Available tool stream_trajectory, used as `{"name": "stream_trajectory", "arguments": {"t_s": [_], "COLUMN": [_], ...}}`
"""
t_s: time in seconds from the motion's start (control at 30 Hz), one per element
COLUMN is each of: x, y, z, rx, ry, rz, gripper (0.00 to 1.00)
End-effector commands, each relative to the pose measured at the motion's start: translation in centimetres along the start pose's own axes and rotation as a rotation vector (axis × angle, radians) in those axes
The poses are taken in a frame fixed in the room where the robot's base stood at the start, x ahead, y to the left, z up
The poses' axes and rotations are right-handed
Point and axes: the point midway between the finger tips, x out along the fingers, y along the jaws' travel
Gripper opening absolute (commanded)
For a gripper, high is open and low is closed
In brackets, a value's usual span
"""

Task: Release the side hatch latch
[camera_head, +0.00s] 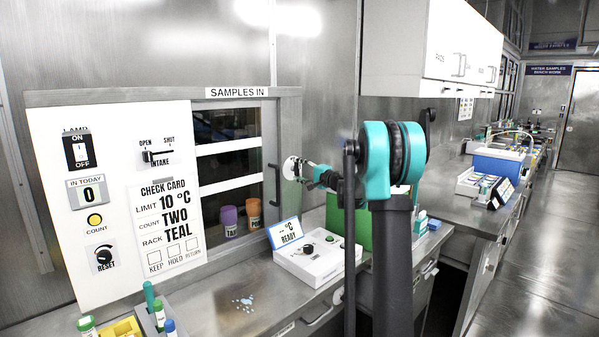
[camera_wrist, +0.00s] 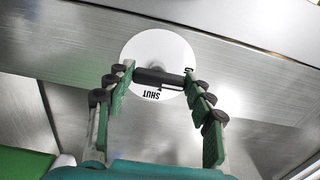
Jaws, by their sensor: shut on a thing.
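The latch is a black bar handle (camera_wrist: 160,78) on a round white disc (camera_wrist: 150,50), fixed to a brushed metal surface in the wrist view. The word SHUT shows upside down on the disc beside the bar. My gripper (camera_wrist: 157,77) has one finger at each end of the bar and is shut on it. In the head view the white disc (camera_head: 290,168) is on the metal wall right of the SAMPLES IN hatch (camera_head: 286,120), with my gripper (camera_head: 303,171) against it. My fingers partly hide the latch there.
A dark pull handle (camera_head: 274,185) is just left of the disc. Below stand a READY display (camera_head: 284,233) and a white control box (camera_head: 317,258) on the metal counter (camera_head: 215,295). Purple and orange jars (camera_head: 254,212) stand behind the hatch opening. A white cabinet (camera_head: 450,45) hangs above right.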

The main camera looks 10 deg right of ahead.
Motion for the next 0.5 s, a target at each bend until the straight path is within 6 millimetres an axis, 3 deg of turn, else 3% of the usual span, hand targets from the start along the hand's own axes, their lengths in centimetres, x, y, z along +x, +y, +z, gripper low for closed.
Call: {"name": "stream_trajectory", "arguments": {"t_s": [0.13, 0.17, 0.3, 0.5], "x": [0.0, 0.0, 0.0, 0.0], "y": [0.06, 0.06, 0.04, 0.02], "z": [0.05, 0.05, 0.04, 0.02], "rx": [-0.002, -0.002, -0.001, 0.0], "ry": [-0.001, -0.001, -0.001, -0.001], "rz": [0.001, 0.001, 0.001, 0.001], "gripper": [0.24, 0.55, 0.73, 0.74]}}
